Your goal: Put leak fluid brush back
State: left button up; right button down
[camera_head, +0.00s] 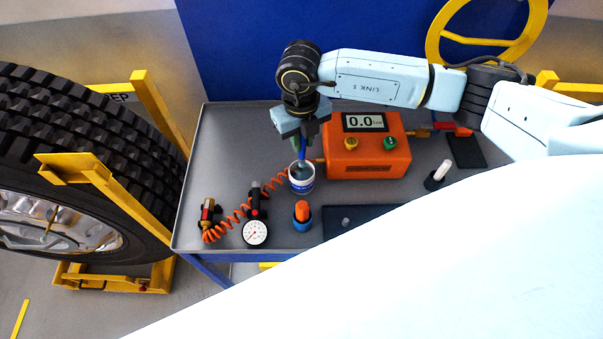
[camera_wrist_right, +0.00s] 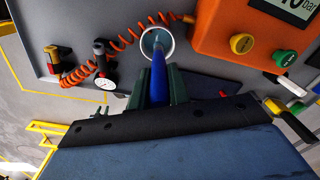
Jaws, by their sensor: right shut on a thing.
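The leak fluid brush (camera_wrist_right: 158,82) has a blue handle and is in my right gripper's jaws. My right gripper (camera_head: 302,140) points down above the white leak fluid pot (camera_head: 302,184), and is shut on the brush. The brush's lower end reaches the pot's opening; the pot's rim (camera_wrist_right: 144,41) shows around it in the right wrist view. The brush tip is hidden or too small to tell how deep it sits. In the head view the brush (camera_head: 302,157) is a short blue piece below the fingers. My left gripper is not in view.
An orange inflator box (camera_head: 368,160) stands right of the pot. A coiled orange hose (camera_head: 232,218) with a gauge (camera_head: 255,233) lies left. An orange-capped bottle (camera_head: 302,216) and dark mat (camera_head: 345,222) are in front. A tyre (camera_head: 80,150) in a yellow stand is left of the table.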

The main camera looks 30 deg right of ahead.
aim_at(302, 159)
notch_tip(302, 159, down, 3)
jog(key=shift+r, duration=0.1)
jog(key=shift+f, duration=0.45)
notch_tip(302, 159, down, 4)
jog(key=shift+r+p, duration=0.2)
jog(key=shift+p, duration=0.1)
jog(key=shift+f, duration=0.55)
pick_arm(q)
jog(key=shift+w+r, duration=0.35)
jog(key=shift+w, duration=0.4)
pick_arm(e)
jog(key=c, duration=1.3)
grip_release()
